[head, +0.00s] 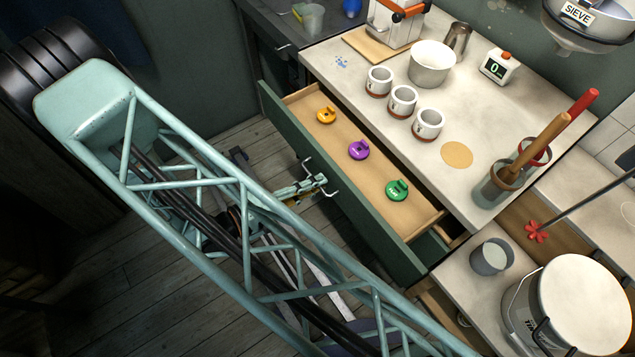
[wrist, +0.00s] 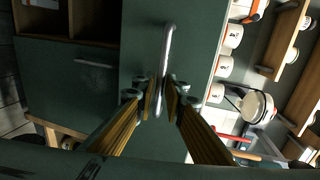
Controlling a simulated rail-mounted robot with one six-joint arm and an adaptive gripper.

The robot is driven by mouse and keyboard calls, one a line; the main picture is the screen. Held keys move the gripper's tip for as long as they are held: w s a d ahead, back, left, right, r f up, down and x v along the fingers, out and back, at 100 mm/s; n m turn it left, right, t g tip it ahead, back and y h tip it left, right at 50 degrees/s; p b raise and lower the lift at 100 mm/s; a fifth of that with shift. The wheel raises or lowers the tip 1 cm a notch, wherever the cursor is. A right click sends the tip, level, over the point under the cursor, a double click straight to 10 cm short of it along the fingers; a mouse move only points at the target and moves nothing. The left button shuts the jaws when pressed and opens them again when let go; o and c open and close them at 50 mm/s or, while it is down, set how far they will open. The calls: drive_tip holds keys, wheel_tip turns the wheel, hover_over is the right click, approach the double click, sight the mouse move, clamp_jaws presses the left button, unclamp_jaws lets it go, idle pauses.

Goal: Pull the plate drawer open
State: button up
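The plate drawer (head: 375,236) stands pulled out from under the worktop in the head view. It has a dark green front and a light wooden inside. Its floor holds an orange disc (head: 327,115), a purple disc (head: 359,150) and a green disc (head: 397,190), each with a raised grip. My gripper (head: 320,181) is at the metal bar handle on the drawer front. In the wrist view the handle (wrist: 166,45) runs between my two fingertips (wrist: 161,95), which look closed on it. The contact itself is partly hidden.
A large lidded bucket (head: 575,305) stands at lower right. Wooden floor (head: 150,260) lies open before the drawer.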

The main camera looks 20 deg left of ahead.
drive_tip(key=v, duration=1.1)
drive_tip(key=shift+s, duration=0.25)
drive_tip(key=shift+r, duration=0.1)
idle(0.5)
